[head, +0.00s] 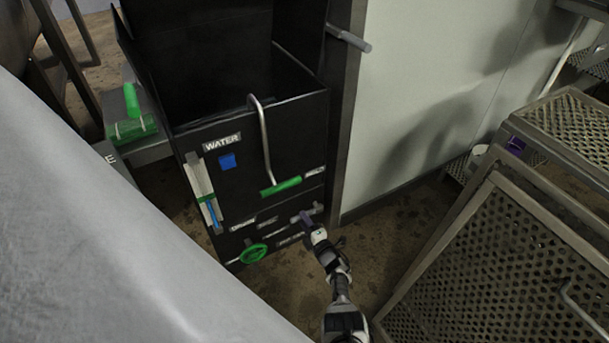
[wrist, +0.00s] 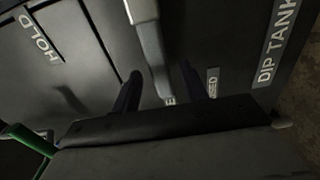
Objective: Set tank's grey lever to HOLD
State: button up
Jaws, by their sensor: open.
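The black dip tank (head: 285,110) stands upright, with labels and controls on its front. Its grey lever (head: 317,209) is low on the right of that front; in the wrist view the lever (wrist: 148,45) is a light grey bar. My gripper (head: 306,217) is at the lever, and in the wrist view my gripper (wrist: 160,88) is open with the bar reaching down between its two dark fingers. I cannot tell whether they touch it. The HOLD label (wrist: 40,38) is to the left, beyond a dark slot. Another label (wrist: 212,82) beside the right finger is partly hidden.
A green handwheel (head: 254,253) is left of my gripper, and a hanging rod with a green grip (head: 281,186) is above it. A perforated metal rack (head: 480,260) stands to the right. Bare floor (head: 390,225) lies between the tank and the rack.

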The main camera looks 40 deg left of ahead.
jog(key=shift+w+a, duration=0.15)
jog(key=shift+a, duration=0.1)
grip_shut()
